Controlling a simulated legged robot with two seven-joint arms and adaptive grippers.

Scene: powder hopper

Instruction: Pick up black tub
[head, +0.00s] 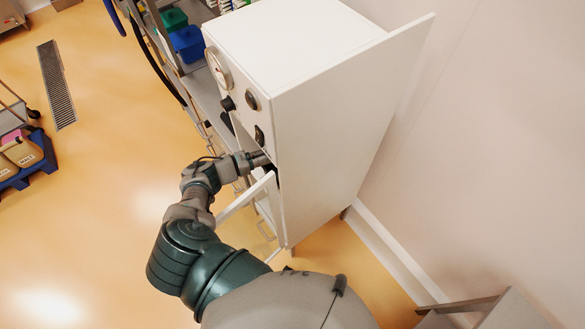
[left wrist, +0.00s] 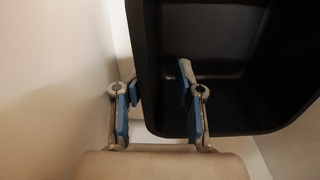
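The black tub (left wrist: 225,50) fills much of the left wrist view, its open inside facing the camera, within a white-walled space. My left gripper (left wrist: 159,78) is open, with blue-padded fingers apart. One finger is at the outside of the tub's left wall and the other is over its inside, so the wall lies between them. I cannot tell if either finger touches. In the head view my left arm reaches into the front of the white cabinet (head: 330,130); its fingers and the tub are hidden there. My right gripper is not in view.
A narrow white door or panel (head: 246,196) stands out from the cabinet front beside my forearm. Knobs and a gauge (head: 217,67) sit above the opening. A shelf with a blue bin (head: 187,44) stands behind. Open floor (head: 100,200) lies to the left; a wall is on the right.

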